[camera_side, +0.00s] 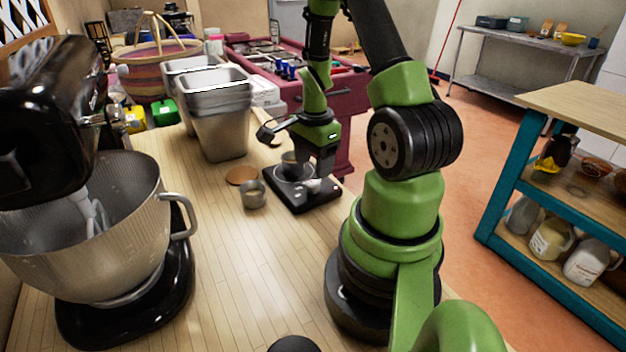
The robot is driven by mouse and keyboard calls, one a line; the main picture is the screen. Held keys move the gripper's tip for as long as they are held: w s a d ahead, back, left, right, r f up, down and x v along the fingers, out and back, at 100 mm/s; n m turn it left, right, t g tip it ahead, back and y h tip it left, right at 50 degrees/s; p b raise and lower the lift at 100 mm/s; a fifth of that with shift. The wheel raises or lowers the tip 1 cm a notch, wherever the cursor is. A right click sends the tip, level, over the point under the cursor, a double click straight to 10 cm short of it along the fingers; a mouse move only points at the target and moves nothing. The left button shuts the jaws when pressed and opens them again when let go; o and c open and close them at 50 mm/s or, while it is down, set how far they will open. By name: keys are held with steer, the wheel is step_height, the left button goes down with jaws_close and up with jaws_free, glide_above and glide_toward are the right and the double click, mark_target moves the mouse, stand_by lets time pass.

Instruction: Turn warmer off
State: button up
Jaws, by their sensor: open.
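The warmer (311,199) is a small dark, flat unit on the wooden counter, left of my arm's base. A small metal cup (291,162) stands on its plate, partly hidden by my gripper. My gripper (294,142) is above the warmer, with its jaws apart and close to the cup; I cannot tell whether they touch it. A light-coloured part (316,186) shows on the warmer's right side. The switch and its setting are too small to make out.
A small metal cup (253,195) and a brown round disc (241,175) lie left of the warmer. Stacked steel containers (219,120) stand behind them. A large stand mixer (85,235) fills the left. The front middle of the counter (255,285) is clear.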

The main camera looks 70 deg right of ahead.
mark_target(313, 183)
steer(key=shift+w+f, duration=0.1)
steer(key=shift+f, duration=2.5)
steer(key=c, duration=0.9)
steer(key=shift+c, duration=0.2)
